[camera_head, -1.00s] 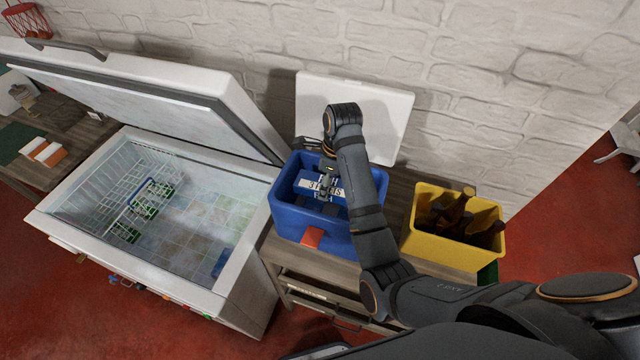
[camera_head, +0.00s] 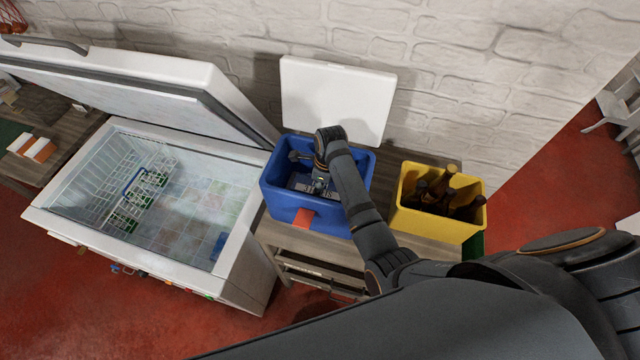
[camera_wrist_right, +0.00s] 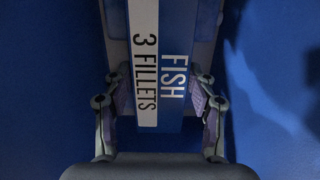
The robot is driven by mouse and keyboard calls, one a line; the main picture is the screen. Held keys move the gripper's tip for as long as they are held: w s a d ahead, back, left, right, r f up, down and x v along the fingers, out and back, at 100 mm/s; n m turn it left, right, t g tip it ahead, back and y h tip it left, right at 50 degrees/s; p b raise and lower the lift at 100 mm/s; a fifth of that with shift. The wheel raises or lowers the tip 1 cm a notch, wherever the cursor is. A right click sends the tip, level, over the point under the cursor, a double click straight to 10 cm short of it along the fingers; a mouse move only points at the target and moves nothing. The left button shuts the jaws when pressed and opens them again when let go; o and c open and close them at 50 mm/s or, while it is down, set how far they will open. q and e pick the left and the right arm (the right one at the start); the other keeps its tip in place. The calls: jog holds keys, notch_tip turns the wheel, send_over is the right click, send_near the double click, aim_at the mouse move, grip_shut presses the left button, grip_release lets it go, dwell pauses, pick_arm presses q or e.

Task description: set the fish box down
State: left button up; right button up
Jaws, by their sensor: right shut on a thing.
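The fish box (camera_wrist_right: 145,60) is blue and white, with "FISH" and "3 FILLETS" printed on it. My right gripper (camera_wrist_right: 160,82) is shut on it, one finger on each side. In the head view, the fish box (camera_head: 302,184) is down inside the blue cooler (camera_head: 282,202), partly hidden by my right gripper (camera_head: 320,184) and arm. I cannot tell whether it touches the cooler's floor. The cooler's white lid (camera_head: 335,100) stands open against the wall. My left gripper is not in view.
A yellow crate (camera_head: 430,222) with several brown bottles stands right of the cooler on the wooden table (camera_head: 285,240). An open chest freezer (camera_head: 235,250) with wire baskets stands to the left. A white brick wall (camera_head: 480,90) is behind.

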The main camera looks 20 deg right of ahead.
aim_at(324, 188)
jog(key=shift+w+f, duration=0.15)
jog(key=shift+f, duration=0.35)
jog(key=o, duration=1.4)
jog(key=shift+r, duration=0.1)
jog(key=shift+r, duration=0.35)
jog(key=r+b, duration=0.1)
jog(key=r, duration=0.2)
jog(key=r+b, duration=0.1)
jog(key=r, duration=0.2)
jog(key=r+b, duration=0.1)
jog(key=r, duration=0.2)
jog(key=shift+s+d+r, duration=0.1)
jog(key=shift+s+d, duration=0.25)
jog(key=shift+d, duration=0.05)
notch_tip(324, 188, up, 3)
jog(key=shift+s+d+f+p, duration=0.1)
jog(key=shift+s+d+p, duration=0.05)
jog(key=shift+p, duration=0.9)
